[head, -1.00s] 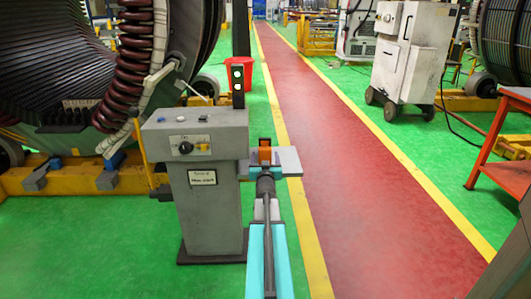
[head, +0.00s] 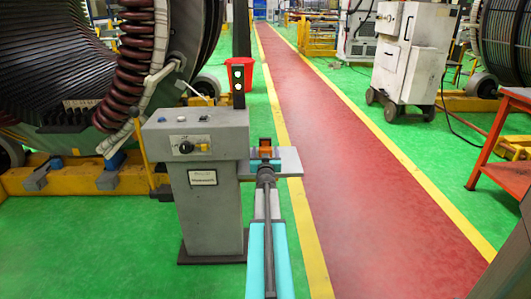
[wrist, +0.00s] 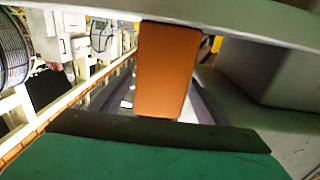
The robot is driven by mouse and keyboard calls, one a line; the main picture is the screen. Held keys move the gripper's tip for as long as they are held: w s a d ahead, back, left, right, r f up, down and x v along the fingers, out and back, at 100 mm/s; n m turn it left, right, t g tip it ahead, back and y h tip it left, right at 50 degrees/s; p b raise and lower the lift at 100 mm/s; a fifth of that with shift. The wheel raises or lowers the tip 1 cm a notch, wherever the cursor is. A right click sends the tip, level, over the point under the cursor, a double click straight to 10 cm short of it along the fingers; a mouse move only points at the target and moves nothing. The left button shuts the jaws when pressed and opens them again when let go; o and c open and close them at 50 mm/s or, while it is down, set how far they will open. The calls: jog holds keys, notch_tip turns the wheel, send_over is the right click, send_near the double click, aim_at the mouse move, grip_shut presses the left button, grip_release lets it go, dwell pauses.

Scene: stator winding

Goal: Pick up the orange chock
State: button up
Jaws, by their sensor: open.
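The orange chock (head: 265,151) stands on a small grey shelf (head: 291,161) at the right side of the grey control pedestal. In the head view my gripper (head: 264,163) is right at the chock's near side and hides its lower part. In the wrist view the chock (wrist: 167,70) is a plain orange block in the upper middle, close to the camera. A dark-edged green part crosses below it and a pale bar crosses above it. My gripper is open. I cannot tell whether it touches the chock.
The grey control pedestal (head: 210,210) with knobs stands just left of my arm. A large coil-wound stator (head: 70,60) is behind it at the left. A red bin (head: 239,73) is farther back. The red walkway (head: 350,170) at the right is clear.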

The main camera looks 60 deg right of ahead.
jog(key=shift+d, duration=0.1)
jog(key=shift+b+x, duration=0.3)
jog(key=shift+x, duration=2.2)
jog(key=shift+f, duration=0.1)
jog(key=shift+c, duration=0.2)
jog(key=c, duration=1.2)
jog(key=shift+r, duration=0.2)
